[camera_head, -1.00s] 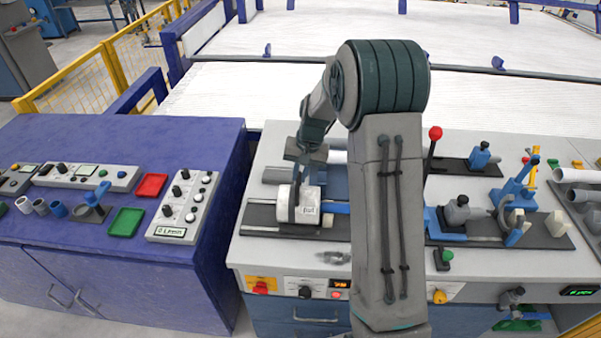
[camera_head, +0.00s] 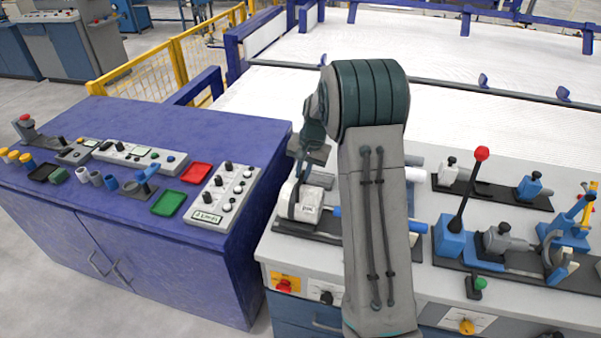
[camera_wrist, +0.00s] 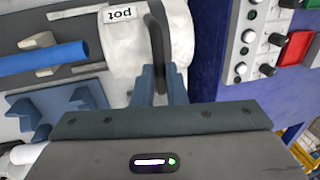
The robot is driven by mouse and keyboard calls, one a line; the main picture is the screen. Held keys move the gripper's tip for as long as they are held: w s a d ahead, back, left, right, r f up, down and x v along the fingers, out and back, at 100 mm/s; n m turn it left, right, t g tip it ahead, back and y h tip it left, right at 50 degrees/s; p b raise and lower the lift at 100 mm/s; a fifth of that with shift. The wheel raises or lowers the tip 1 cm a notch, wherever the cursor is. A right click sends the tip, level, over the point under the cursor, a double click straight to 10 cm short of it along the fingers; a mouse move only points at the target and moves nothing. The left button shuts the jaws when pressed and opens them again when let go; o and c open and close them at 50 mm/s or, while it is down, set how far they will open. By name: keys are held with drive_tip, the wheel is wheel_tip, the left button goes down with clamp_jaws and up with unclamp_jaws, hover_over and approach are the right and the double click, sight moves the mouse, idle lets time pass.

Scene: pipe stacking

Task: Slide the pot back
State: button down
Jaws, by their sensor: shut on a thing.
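The pot (camera_head: 308,212) is a white cylinder marked "pot" on a dark rail (camera_head: 321,234) near the left end of the grey bench. In the wrist view the pot (camera_wrist: 120,50) has a dark upright bar (camera_wrist: 157,45) across it. My gripper (camera_wrist: 162,78) is shut on this bar. In the head view my gripper (camera_head: 300,182) comes down onto the pot from behind; its fingertips are hard to make out. A blue rod (camera_wrist: 40,59) points at the pot with a small gap between them. My arm hides the right part of the rail.
The purple cabinet (camera_head: 200,268) with a grey knob panel (camera_head: 221,201) and red tray (camera_head: 196,173) stands close on the left. To the right are a red-knobbed lever (camera_head: 466,190) and blue clamps on a second rail. White roller bed lies behind.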

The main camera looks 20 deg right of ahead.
drive_tip(key=shift+w+a+r, duration=0.1)
drive_tip(key=shift+w+a, duration=0.05)
drive_tip(key=c, duration=1.5)
unclamp_jaws()
drive_tip(key=shift+a, duration=0.2)
drive_tip(key=shift+d, duration=0.1)
drive_tip(key=shift+d, duration=0.1)
drive_tip(key=shift+r, duration=0.15)
drive_tip(key=r, duration=0.4)
drive_tip(key=s+d+r+b, duration=0.1)
drive_tip(key=r, duration=0.3)
drive_tip(key=d+r+b, duration=0.1)
drive_tip(key=r, duration=0.4)
drive_tip(key=shift+s+r, duration=0.1)
drive_tip(key=shift+s, duration=0.15)
